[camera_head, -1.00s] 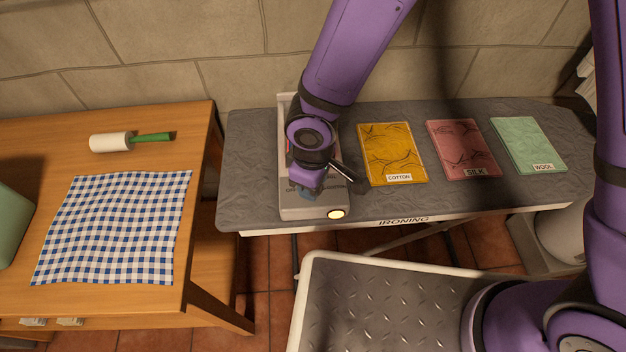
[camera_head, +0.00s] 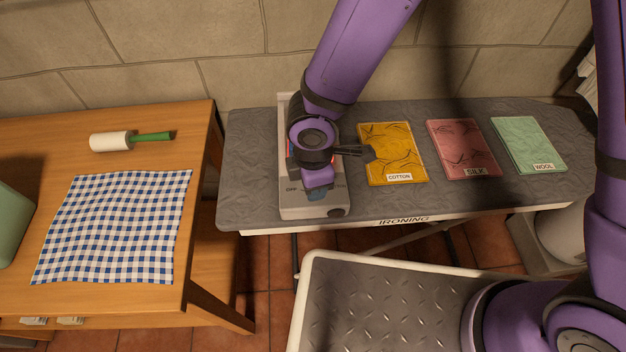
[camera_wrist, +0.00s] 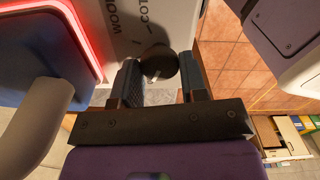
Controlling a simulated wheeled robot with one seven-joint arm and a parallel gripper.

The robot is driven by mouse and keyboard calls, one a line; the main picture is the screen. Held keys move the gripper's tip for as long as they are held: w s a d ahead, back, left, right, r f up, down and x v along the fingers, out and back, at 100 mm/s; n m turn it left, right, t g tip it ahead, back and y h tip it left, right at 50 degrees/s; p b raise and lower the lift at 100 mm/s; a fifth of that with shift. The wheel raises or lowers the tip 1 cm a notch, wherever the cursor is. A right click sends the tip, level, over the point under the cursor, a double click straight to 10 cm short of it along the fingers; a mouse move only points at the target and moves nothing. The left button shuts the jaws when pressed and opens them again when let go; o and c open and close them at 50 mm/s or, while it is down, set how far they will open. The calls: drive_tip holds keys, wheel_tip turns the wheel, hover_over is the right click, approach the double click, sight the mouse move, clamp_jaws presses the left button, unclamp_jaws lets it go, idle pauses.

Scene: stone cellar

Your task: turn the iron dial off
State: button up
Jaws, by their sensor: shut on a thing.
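The iron's pale base unit (camera_head: 300,208) stands at the left end of the ironing board, under my gripper (camera_head: 317,194). In the wrist view the dark round dial (camera_wrist: 160,62) sits between the two fingers of my gripper (camera_wrist: 161,78), which is shut on it. A pale pointer mark shows on the dial. The panel (camera_wrist: 120,22) carries the words WOOL and COT, partly cut off. The iron (camera_wrist: 35,50), blue with a red glowing rim, is at the left there. The small lamp (camera_head: 336,212) on the base's front is dark. My wrist hides most of the iron in the head view.
Yellow COTTON (camera_head: 385,150), pink SILK (camera_head: 462,145) and green WOOL (camera_head: 528,143) cloths lie on the grey ironing board (camera_head: 245,160). A wooden table (camera_head: 60,140) at left holds a checked cloth (camera_head: 115,230) and a green-handled roller (camera_head: 110,141).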

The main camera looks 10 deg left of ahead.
idle(0.3)
drive_tip(key=o, duration=0.9)
drive_tip(key=shift+r, duration=0.1)
wheel_tip(320, 180, up, 11)
drive_tip(key=shift+f, duration=0.2)
idle(0.3)
